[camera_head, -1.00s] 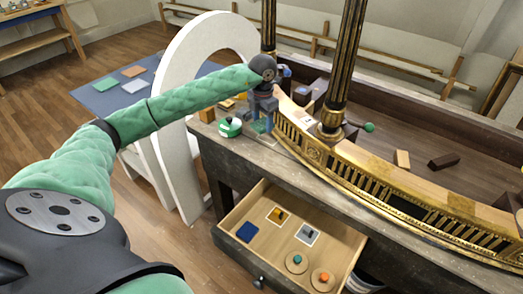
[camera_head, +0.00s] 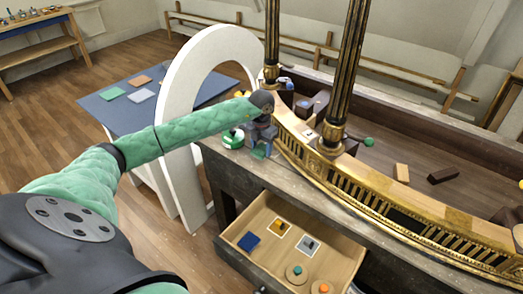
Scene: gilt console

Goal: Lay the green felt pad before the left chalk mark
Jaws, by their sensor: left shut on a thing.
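My left gripper (camera_head: 262,145) is at the worktop's left end, in front of the gilt console's curved rail (camera_head: 295,152). It is shut on a small green piece, the green felt pad (camera_head: 260,153), which shows just below its fingers. I cannot tell whether the pad touches the worktop (camera_head: 235,165). The chalk marks cannot be made out in this view. My right gripper is not in view.
A green-and-white round item (camera_head: 233,138) stands just left of the gripper. An open drawer (camera_head: 262,222) below holds several small pieces. A white arch (camera_head: 180,120) stands left, before a blue-topped table (camera_head: 112,120) with green, orange and grey squares. A gilt column (camera_head: 345,90) rises to the right.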

